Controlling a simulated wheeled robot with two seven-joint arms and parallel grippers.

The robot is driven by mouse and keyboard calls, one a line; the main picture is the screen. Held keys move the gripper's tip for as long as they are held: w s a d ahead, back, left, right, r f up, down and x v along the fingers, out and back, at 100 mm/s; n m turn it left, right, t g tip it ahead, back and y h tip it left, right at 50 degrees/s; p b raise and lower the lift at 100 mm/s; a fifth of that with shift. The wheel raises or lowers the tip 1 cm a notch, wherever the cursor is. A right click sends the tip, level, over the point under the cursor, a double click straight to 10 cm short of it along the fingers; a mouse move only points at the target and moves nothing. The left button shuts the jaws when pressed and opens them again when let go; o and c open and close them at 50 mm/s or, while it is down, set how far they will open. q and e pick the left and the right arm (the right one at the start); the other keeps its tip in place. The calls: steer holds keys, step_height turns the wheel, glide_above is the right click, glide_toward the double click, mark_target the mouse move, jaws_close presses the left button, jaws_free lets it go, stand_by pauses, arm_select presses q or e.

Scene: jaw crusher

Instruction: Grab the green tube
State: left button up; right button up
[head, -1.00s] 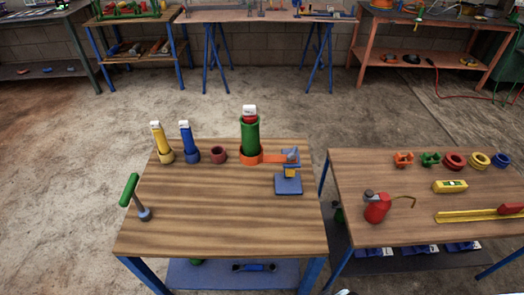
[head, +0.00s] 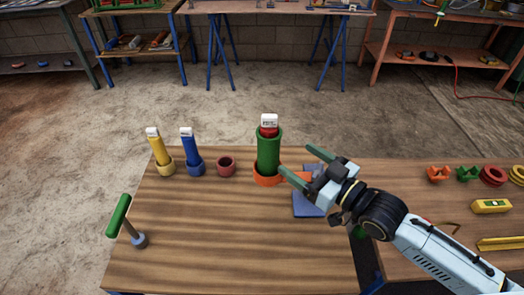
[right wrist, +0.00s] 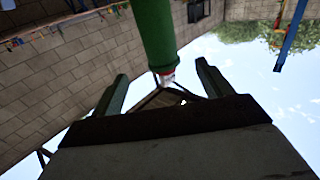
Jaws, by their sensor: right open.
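The green tube (head: 268,153) stands upright in an orange ring base (head: 267,181) at the back of the near wooden table, with a red and white piece in its top. My right gripper (head: 296,165) is open and empty just to the right of the tube, its fingers pointing towards it. In the right wrist view the tube (right wrist: 154,32) shows beyond the two open fingers (right wrist: 160,85), roughly centred between them. I cannot tell whether a finger touches it. My left gripper is not in view.
A yellow tube (head: 155,148), a blue tube (head: 188,148) and an empty dark red ring (head: 226,166) stand left of the green tube. A blue stand (head: 308,205) is partly hidden under my gripper. A green-handled tool (head: 119,215) stands at left. The table's front middle is clear.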

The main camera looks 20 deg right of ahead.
mark_target(277, 151)
steer(key=x, duration=0.2)
steer(key=f+b+x, duration=0.1)
steer(key=x, duration=0.3)
steer(key=shift+a+f+b, duration=0.15)
steer(key=shift+a+b, duration=0.15)
steer(key=shift+a, duration=0.05)
steer(key=b+x, duration=0.1)
steer(key=x, duration=0.4)
steer(key=shift+d+f, duration=0.1)
steer(key=shift+d, duration=0.1)
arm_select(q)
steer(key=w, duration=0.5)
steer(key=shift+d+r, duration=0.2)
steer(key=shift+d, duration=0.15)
arm_select(e)
steer(key=shift+w+a, duration=0.2)
steer(key=shift+w, duration=0.25)
steer(key=c, duration=1.1)
steer(key=shift+c, duration=0.7)
steer(key=shift+r, duration=0.25)
